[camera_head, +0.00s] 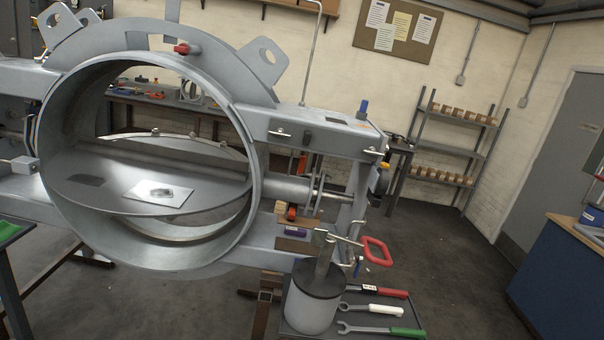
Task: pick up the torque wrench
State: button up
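A red-handled tool (388,292) with a small white label, which looks like the torque wrench, lies on a dark tray (412,312) at the bottom of the view, right of centre. Its left end runs behind a grey cylinder (312,308), so its head is partly hidden. A white-handled spanner (374,309) and a green-handled spanner (382,330) lie in front of it, roughly parallel. A red loop handle (377,251) on a metal fitting stands above and behind the tools. My gripper is not in view.
A large round metal damper ring (152,62) on a frame fills the left side. A shelf rack (452,148) stands at the back right, and a blue cabinet (556,274) is at the right edge. Open floor lies between the tray and the cabinet.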

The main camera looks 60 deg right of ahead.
aim_at(365, 289)
jog(key=u, duration=0.7)
jog(key=k, duration=2.7)
jog(key=z, duration=1.8)
jog(key=i, duration=1.05)
jog(key=u, duration=0.05)
